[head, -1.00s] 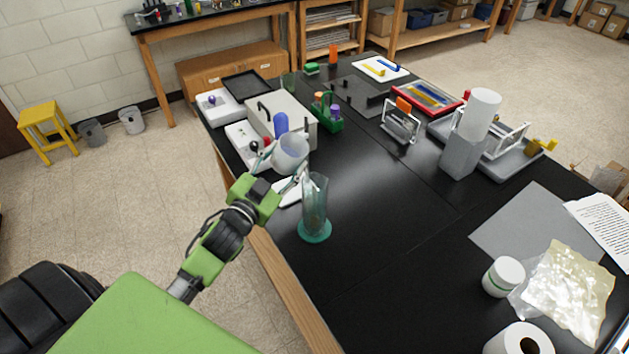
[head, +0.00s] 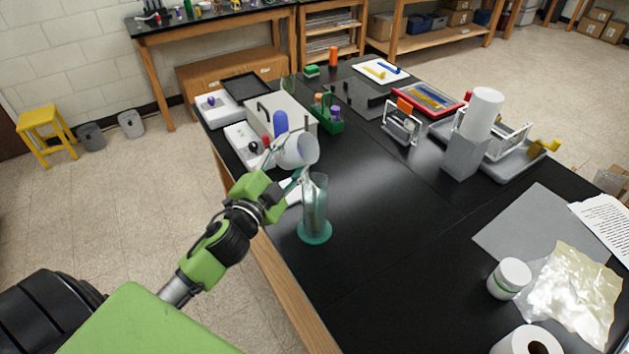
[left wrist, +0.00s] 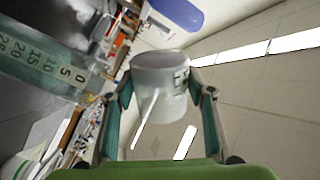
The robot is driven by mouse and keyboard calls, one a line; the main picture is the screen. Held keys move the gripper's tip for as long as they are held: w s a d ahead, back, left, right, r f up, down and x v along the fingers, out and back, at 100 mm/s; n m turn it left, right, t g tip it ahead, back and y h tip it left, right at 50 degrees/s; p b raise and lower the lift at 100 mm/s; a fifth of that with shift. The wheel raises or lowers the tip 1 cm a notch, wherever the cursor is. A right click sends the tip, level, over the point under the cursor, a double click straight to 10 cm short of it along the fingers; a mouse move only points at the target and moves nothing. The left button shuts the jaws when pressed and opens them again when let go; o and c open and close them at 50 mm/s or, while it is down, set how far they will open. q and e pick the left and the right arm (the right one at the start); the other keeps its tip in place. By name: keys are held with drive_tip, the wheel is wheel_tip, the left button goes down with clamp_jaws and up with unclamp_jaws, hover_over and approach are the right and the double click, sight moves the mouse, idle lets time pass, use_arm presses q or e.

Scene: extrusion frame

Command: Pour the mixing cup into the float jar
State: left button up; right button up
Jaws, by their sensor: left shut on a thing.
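The mixing cup (head: 298,150) is a translucent whitish cup, held above the table and tilted to the right, with its mouth above the float jar's top. My left gripper (head: 284,165) is shut on the cup; in the left wrist view the cup (left wrist: 160,75) sits between its two fingers (left wrist: 160,95). The float jar (head: 314,205) is a tall clear teal cylinder standing upright on a round base. Its graduated wall (left wrist: 50,65) shows at the left of the left wrist view. I cannot tell whether liquid is flowing. My right gripper is out of view.
A grey-white box (head: 290,108) and a green carrier (head: 328,122) stand behind the cup. A grey block with a white cylinder (head: 485,113) stands farther right. A white jar (head: 509,278) is at the front right. The black tabletop right of the float jar is clear.

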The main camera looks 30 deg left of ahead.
use_arm(q)
drive_tip(key=shift+r+m, duration=0.45)
drive_tip(key=shift+m, duration=0.45)
idle(0.3)
drive_tip(key=shift+d+f+m+b, duration=0.15)
drive_tip(key=shift+f+m+b, duration=0.3)
drive_tip(key=shift+m, duration=0.45)
idle(1.0)
drive_tip(key=shift+f+m+b, duration=0.25)
drive_tip(key=shift+m+b, duration=0.15)
drive_tip(key=shift+m, duration=0.5)
idle(0.7)
drive_tip(key=shift+d+r+m+p, duration=0.2)
drive_tip(key=shift+r+m+p, duration=0.1)
drive_tip(key=shift+m, duration=0.3)
drive_tip(key=shift+d+r+m+p, duration=0.2)
drive_tip(key=shift+m+p, duration=0.1)
drive_tip(key=shift+m, duration=0.3)
idle(0.4)
